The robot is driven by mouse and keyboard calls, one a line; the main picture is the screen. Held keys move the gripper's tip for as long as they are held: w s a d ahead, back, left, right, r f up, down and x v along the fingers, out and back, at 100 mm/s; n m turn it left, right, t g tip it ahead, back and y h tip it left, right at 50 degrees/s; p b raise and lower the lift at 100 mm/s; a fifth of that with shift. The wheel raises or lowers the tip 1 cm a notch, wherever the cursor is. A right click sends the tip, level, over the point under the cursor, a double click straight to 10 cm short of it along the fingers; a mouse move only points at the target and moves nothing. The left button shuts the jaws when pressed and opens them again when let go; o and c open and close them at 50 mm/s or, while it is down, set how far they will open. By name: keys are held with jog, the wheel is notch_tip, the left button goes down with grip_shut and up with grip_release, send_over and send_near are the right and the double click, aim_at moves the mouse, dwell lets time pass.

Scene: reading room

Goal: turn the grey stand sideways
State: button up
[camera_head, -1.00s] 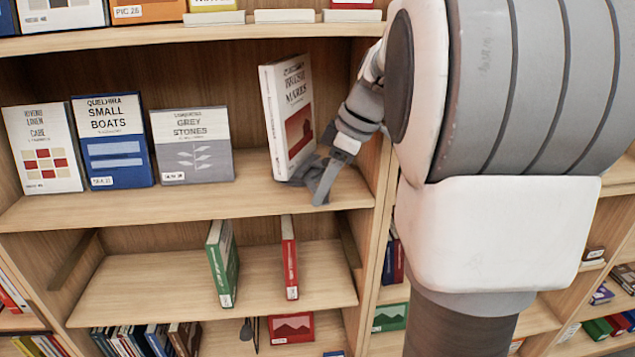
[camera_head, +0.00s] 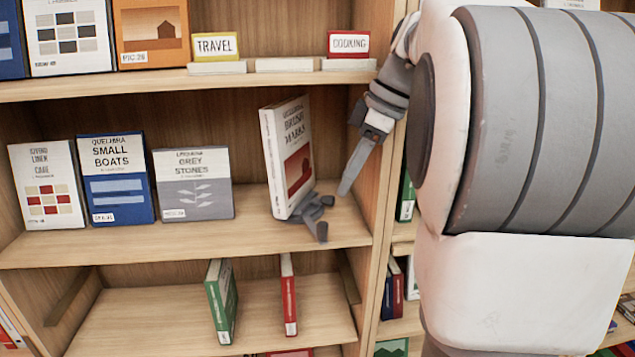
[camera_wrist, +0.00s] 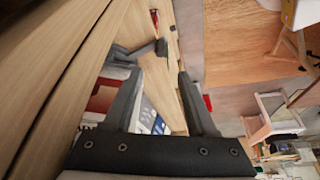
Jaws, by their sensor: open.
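The grey stand (camera_head: 318,211) sits on the middle shelf at the foot of a white book, "Brush Marks" (camera_head: 288,160), with one arm of it reaching toward the shelf's front edge. The book stands upright and turned at an angle; its base meets the stand. My gripper (camera_head: 345,186) is open and empty, a little above and right of the stand, apart from it. In the wrist view its two fingers (camera_wrist: 162,72) are spread, with a dark grey piece, probably the stand (camera_wrist: 150,48), just beyond the left fingertip. The book (camera_wrist: 104,98) shows partly behind that finger.
The shelf's right side wall (camera_head: 382,170) is close to my gripper. "Grey Stones" (camera_head: 194,184), "Small Boats" (camera_head: 117,180) and another book (camera_head: 47,185) stand to the left. The upper shelf (camera_head: 200,84) is overhead. Bare shelf lies between "Grey Stones" and the white book.

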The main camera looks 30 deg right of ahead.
jog(key=shift+c, duration=0.4)
jog(key=shift+c, duration=1.1)
jog(key=shift+a+f, duration=0.15)
jog(key=shift+a, duration=0.25)
jog(key=shift+c, duration=1.1)
jog(key=a, duration=0.1)
jog(key=a+f+g+p, duration=0.1)
jog(key=a+n+g+h+p, duration=0.1)
jog(key=shift+s+f, duration=0.25)
jog(key=shift+f, duration=0.15)
grip_shut()
jog(key=a+n+t+h+p, duration=0.1)
jog(key=a+n+h+p, duration=0.9)
jog(key=a, duration=0.4)
jog(key=h+b, duration=0.1)
jog(key=b, duration=0.1)
send_near(318, 235)
notch_tip(318, 235, down, 4)
jog(key=d, duration=0.3)
jog(key=shift+w+f+t, duration=0.1)
jog(key=shift+w+t, duration=0.05)
jog(key=shift+t, duration=0.15)
jog(key=shift+w+d, duration=0.15)
jog(key=shift+d, duration=0.3)
